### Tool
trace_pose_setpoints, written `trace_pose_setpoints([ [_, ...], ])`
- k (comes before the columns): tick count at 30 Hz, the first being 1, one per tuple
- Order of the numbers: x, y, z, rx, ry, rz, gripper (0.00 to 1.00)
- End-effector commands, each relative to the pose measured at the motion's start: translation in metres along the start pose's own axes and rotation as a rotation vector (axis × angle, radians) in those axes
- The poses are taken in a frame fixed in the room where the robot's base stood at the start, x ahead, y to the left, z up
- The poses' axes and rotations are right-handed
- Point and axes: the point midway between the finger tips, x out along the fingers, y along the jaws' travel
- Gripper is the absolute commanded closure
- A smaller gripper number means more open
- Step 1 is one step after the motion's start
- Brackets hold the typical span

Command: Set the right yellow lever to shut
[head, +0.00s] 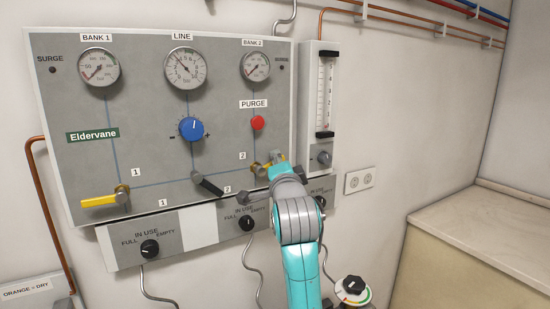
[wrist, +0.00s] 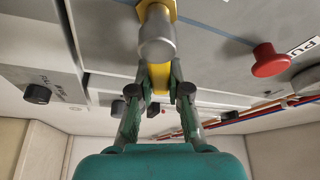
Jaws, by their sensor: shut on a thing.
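The right yellow lever (head: 262,169) sits on the grey panel by label 2, below the red PURGE button. My gripper (head: 278,163) is at this lever and hides much of it in the head view. In the wrist view the lever (wrist: 160,74) runs from its round metal hub down between the two fingers. My gripper (wrist: 160,82) is shut on it. The lever's exact angle is hard to tell. The left yellow lever (head: 100,201) by label 1 lies about horizontal, pointing left from its hub.
A black lever (head: 207,184) and a blue knob (head: 191,128) are left of my gripper. The red button (head: 257,122) is just above; it also shows in the wrist view (wrist: 270,60). A flow tube (head: 325,95) stands at right. Black selector knobs (head: 149,249) line the lower strip.

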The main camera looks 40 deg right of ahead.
Motion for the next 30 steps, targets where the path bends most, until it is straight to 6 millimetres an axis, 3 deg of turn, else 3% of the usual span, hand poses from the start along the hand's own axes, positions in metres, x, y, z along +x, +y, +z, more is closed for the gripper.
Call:
trace_pose_setpoints([
  [15,-0.001,0.017,0.003,0.312,-0.001,0.131,1.0],
  [30,-0.002,0.02,0.004,0.372,-0.002,0.156,1.0],
])
